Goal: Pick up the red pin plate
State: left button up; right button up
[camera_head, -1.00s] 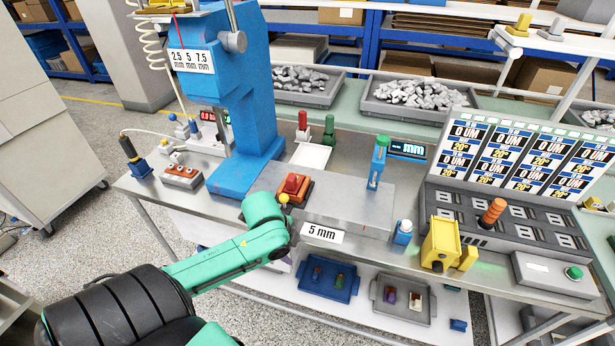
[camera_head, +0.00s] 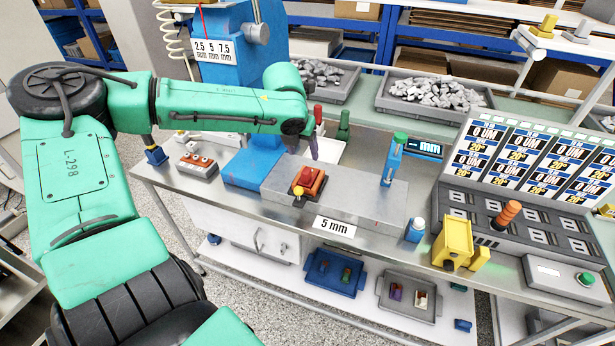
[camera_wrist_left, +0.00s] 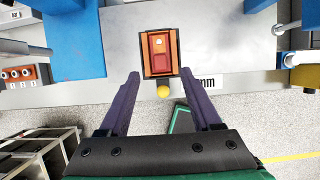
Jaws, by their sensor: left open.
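The red pin plate (camera_head: 311,176) appears to be the red piece in an orange-brown holder on the steel block of the bench. It also shows in the left wrist view (camera_wrist_left: 159,45), with a small pale dot near its far end. A yellow ball (camera_wrist_left: 163,91) sits at the holder's near edge. My left gripper (camera_head: 302,146) is above and behind the plate in the head view. In the left wrist view its two dark fingers (camera_wrist_left: 160,76) are wide apart and empty, with the plate beyond the tips. My right gripper is not in view.
A blue press (camera_head: 232,72) stands at the left, beside the block. A green-topped blue post (camera_head: 393,160) rises on the block's right. Red (camera_head: 318,116) and green (camera_head: 343,126) upright pieces stand behind. A yellow fixture (camera_head: 455,241) is at the right.

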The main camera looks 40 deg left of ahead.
aim_at(307, 168)
pick_arm(q)
jog(key=x, duration=0.5)
jog(key=shift+w+a+f, duration=0.1)
jog(key=shift+w+f, duration=0.05)
jog(key=shift+f, duration=0.05)
jog(key=x, duration=0.4)
jog(key=shift+f, duration=0.35)
jog(key=shift+w+f, duration=0.1)
jog(key=shift+f, duration=0.2)
jog(key=shift+r, duration=0.1)
grip_shut()
